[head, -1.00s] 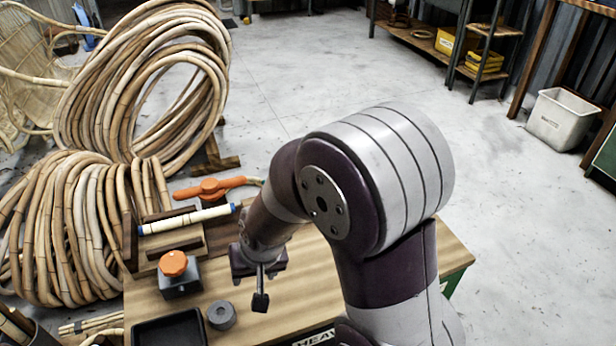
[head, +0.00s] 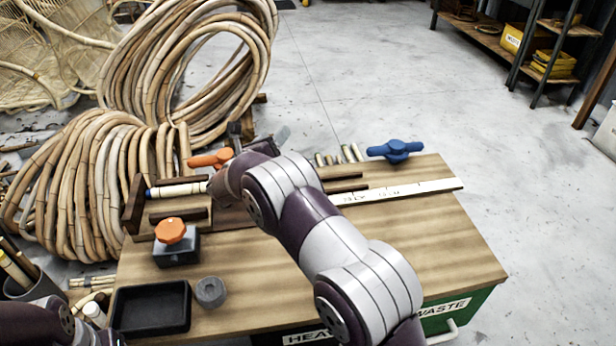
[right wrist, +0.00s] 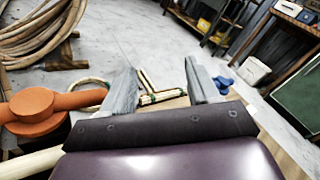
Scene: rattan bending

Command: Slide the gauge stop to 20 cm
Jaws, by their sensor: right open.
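A white ruler strip (head: 400,191) with dark marks lies along the right part of the bench; my right arm hides its left part. I cannot pick out a stop on the visible strip; it may be hidden behind my arm. My right gripper (head: 258,132) is at the back of the bench, beyond the orange handle (head: 212,160). In the right wrist view its two grey fingers (right wrist: 161,88) stand apart with nothing held between them. The orange handle shows left of them (right wrist: 35,106). My left gripper is out of view; only part of that arm shows at bottom left.
A blue handle (head: 396,150) stands at the bench's back right, near short rattan pieces (head: 338,156). Rattan coils (head: 75,185) crowd the left. The front right bench is clear.

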